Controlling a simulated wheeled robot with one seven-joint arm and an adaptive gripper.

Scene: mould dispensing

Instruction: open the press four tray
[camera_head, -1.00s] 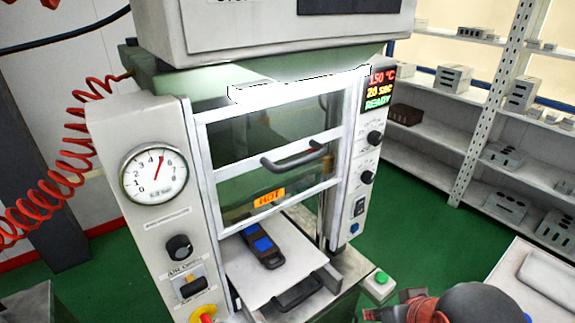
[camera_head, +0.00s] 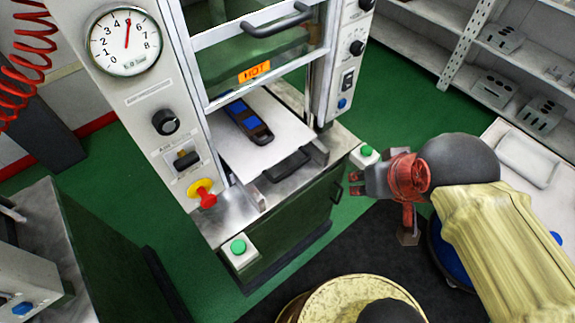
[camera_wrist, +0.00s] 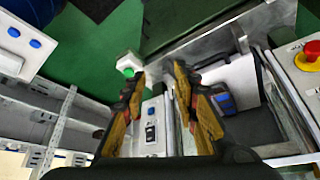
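The press tray (camera_head: 285,130) is a pale flat plate with a dark front handle (camera_head: 288,166). It sticks out at the press front below the raised guard door. A dark mould with blue cavities (camera_head: 248,121) lies on it. My gripper (camera_head: 362,184) is to the right of the tray and apart from it, near the press's front right corner. In the wrist view my gripper (camera_wrist: 160,75) has its two fingers apart with nothing between them. The tray (camera_wrist: 240,72) and mould (camera_wrist: 222,101) show there beyond the right finger.
Green buttons (camera_head: 367,151) (camera_head: 238,246) sit on the press's front corners. A red stop button (camera_head: 205,197) is on the left panel. The door carries a handle (camera_head: 277,22) and a HOT label (camera_head: 254,73). Shelves (camera_head: 495,60) stand at right. Green floor lies between.

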